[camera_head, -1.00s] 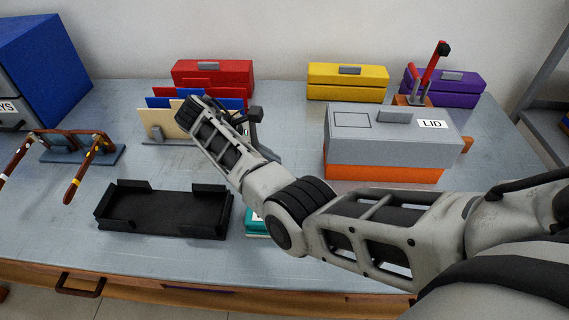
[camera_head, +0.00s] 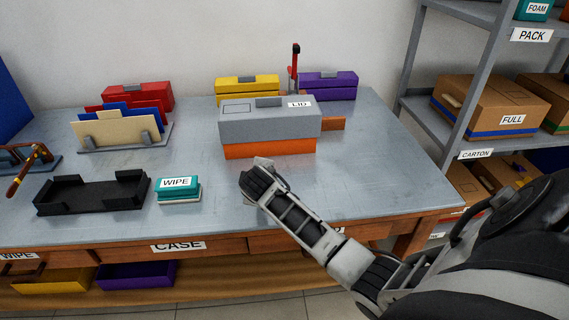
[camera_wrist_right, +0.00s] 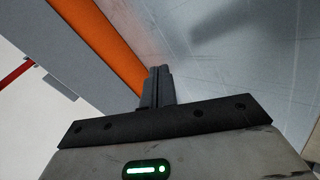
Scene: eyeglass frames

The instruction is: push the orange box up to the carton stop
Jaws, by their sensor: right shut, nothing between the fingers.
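The orange box (camera_head: 270,146) stands on the table under a grey cover marked LID (camera_head: 268,122). A small orange-brown block (camera_head: 334,124) shows at its right, partly hidden behind it; I cannot tell if this is the carton stop or if the two touch. My right gripper (camera_head: 262,163) is at the box's near side, its fingertips hard to make out in the head view. In the right wrist view the fingers (camera_wrist_right: 157,85) are shut and empty, close beside the orange wall (camera_wrist_right: 110,45); contact is unclear. My left gripper is not in view.
A red-handled clamp (camera_head: 295,66) and yellow (camera_head: 246,90) and purple (camera_head: 330,86) cases stand behind the box. A black tray (camera_head: 92,195) and a teal WIPE pack (camera_head: 178,186) lie left. The table (camera_head: 375,165) is clear to the right; shelves with cartons (camera_head: 490,105) stand beyond.

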